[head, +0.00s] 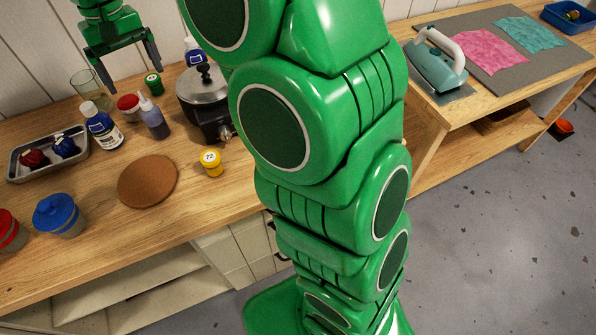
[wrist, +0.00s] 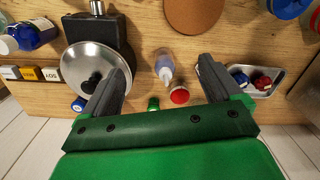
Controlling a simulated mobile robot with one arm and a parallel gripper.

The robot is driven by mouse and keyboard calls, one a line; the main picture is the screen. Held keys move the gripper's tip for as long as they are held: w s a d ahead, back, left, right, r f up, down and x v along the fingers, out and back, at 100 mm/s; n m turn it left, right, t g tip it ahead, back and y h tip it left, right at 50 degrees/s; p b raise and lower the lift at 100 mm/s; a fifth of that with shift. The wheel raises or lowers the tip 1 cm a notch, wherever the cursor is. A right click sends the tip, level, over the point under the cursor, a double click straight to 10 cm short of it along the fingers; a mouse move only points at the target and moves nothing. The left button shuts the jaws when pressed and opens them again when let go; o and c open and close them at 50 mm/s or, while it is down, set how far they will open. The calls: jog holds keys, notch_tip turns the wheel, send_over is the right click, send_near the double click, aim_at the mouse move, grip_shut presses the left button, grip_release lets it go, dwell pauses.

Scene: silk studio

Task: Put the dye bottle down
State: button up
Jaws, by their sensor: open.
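The squeeze bottle of dark blue dye (head: 153,118), with a pale pointed nozzle, stands on the wooden bench. It also shows in the wrist view (wrist: 164,66), in the gap between my fingers as seen from above. My gripper (head: 134,80) is open and empty, up above the back of the bench near the wall. Its two grey fingers are spread wide in the wrist view (wrist: 162,70) and appear apart from the bottle. A white-capped blue bottle (head: 102,126) stands just left of the squeeze bottle in the head view.
A lidded pot (head: 203,88) on a burner, a red-lidded jar (head: 129,105), a green jar (head: 153,83) and a glass beaker (head: 85,83) stand close around. A metal tray (head: 20,171) is at left. A cork mat (head: 147,181) lies bare in front; a yellow jar (head: 211,163) stands nearby.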

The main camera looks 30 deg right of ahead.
jog(key=s+d+m, duration=0.1)
jog(key=s+d, duration=1.2)
jog(key=s, duration=0.3)
jog(key=s+d+f+m, duration=0.1)
jog(key=s+d+f, duration=0.2)
jog(key=s, duration=0.6)
jog(key=s+d+f+m+g, duration=0.1)
jog(key=s+d+f, duration=0.3)
jog(key=s, duration=0.5)
jog(key=shift+s+d, duration=0.25)
jog(key=shift+d, duration=0.25)
jog(key=shift+o, duration=0.3)
jog(key=shift+w, duration=0.1)
